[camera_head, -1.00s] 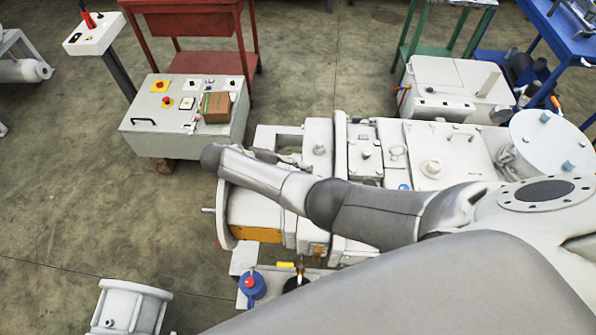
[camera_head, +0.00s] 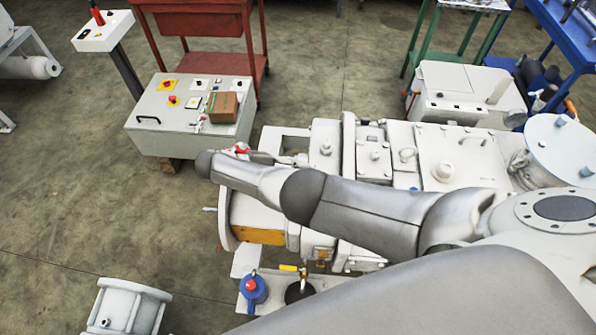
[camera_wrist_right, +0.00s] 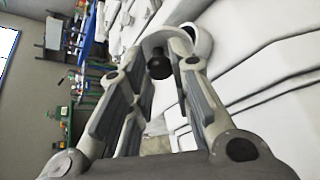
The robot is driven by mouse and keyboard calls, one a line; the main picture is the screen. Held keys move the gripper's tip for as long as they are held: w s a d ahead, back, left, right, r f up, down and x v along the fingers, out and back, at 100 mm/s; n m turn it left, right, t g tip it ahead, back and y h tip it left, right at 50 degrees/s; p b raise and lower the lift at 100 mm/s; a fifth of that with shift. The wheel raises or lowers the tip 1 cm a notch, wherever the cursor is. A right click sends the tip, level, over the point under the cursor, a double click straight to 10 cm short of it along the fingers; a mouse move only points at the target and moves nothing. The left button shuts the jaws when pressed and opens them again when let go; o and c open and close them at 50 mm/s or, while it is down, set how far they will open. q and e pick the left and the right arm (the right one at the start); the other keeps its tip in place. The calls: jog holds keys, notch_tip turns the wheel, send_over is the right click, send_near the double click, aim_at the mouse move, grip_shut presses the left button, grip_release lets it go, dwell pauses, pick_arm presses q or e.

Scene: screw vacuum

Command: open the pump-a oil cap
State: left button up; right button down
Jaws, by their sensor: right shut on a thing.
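The large white pump (camera_head: 440,160) lies across the middle of the head view, with my right arm over its near side. My right gripper (camera_head: 285,160) is mostly hidden behind my wrist, at the pump's left part. In the right wrist view, my right gripper (camera_wrist_right: 161,68) has its two grey fingers on either side of a dark round cap (camera_wrist_right: 159,67) and is shut on it. A pale curved part stands just behind this cap. I cannot tell whether the cap is loose or seated. My left gripper is not in view.
A grey control box (camera_head: 190,130) with coloured knobs and a brown carton (camera_head: 222,107) stands at the left. A red cart (camera_head: 205,45) is behind it. A blue round valve (camera_head: 253,288) sits at the pump's front. Bare floor (camera_head: 90,220) is free at the left.

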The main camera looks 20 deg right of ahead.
jog(key=shift+a+f, duration=0.1)
jog(key=shift+f, duration=0.05)
dwell(0.4)
jog(key=c, duration=1.3)
grip_release()
jog(key=shift+w, duration=0.1)
